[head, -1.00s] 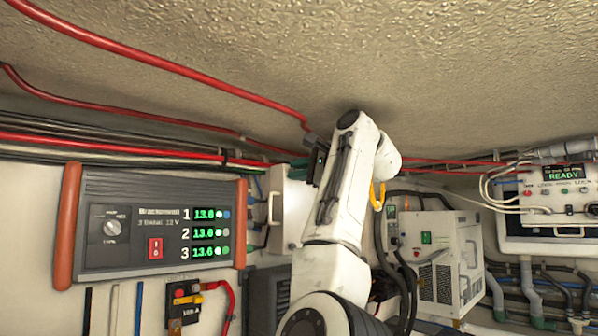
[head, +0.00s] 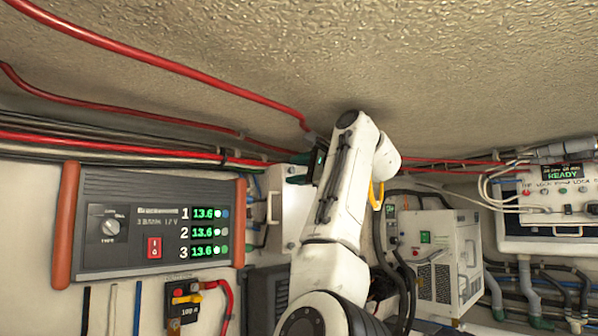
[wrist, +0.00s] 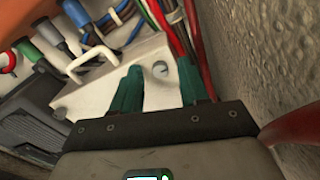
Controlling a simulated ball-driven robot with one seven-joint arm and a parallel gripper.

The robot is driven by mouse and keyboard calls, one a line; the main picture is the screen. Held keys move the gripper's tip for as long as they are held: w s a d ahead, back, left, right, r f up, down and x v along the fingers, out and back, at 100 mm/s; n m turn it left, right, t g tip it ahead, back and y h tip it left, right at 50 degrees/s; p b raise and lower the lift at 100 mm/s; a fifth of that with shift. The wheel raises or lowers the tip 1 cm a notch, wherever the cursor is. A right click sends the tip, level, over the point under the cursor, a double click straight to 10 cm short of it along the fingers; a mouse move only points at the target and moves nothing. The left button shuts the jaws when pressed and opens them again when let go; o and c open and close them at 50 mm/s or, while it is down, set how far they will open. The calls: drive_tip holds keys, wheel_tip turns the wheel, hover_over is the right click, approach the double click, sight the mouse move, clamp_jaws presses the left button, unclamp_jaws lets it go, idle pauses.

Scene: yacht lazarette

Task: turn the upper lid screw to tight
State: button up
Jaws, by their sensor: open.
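The white lid (head: 288,215) of a box on the back wall shows left of my arm in the head view. In the wrist view the same lid (wrist: 105,82) fills the middle. The upper lid screw (wrist: 160,69) is a round grey head near the lid's top edge. My gripper (wrist: 160,75) is open, with one green finger on each side of that screw. I cannot tell whether the fingers touch it. A second, lower screw (wrist: 60,113) sits at the lid's other end. In the head view my gripper (head: 304,158) is at the lid's top, partly hidden by my arm.
A white handle (wrist: 91,62) stands out from the lid's side. Red cables (head: 130,150) run along the wall close above the lid, under the rough ceiling (head: 400,60). A battery panel (head: 150,225) is at left, and a white unit (head: 440,260) at right.

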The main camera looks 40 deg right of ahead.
drive_tip(key=shift+s+f+b, duration=0.1)
drive_tip(key=shift+s+b, duration=0.3)
drive_tip(key=shift+s, duration=0.1)
drive_tip(key=s+b, duration=0.4)
drive_tip(key=s, duration=0.5)
drive_tip(key=shift+s+d, duration=0.15)
drive_tip(key=shift+s, duration=0.25)
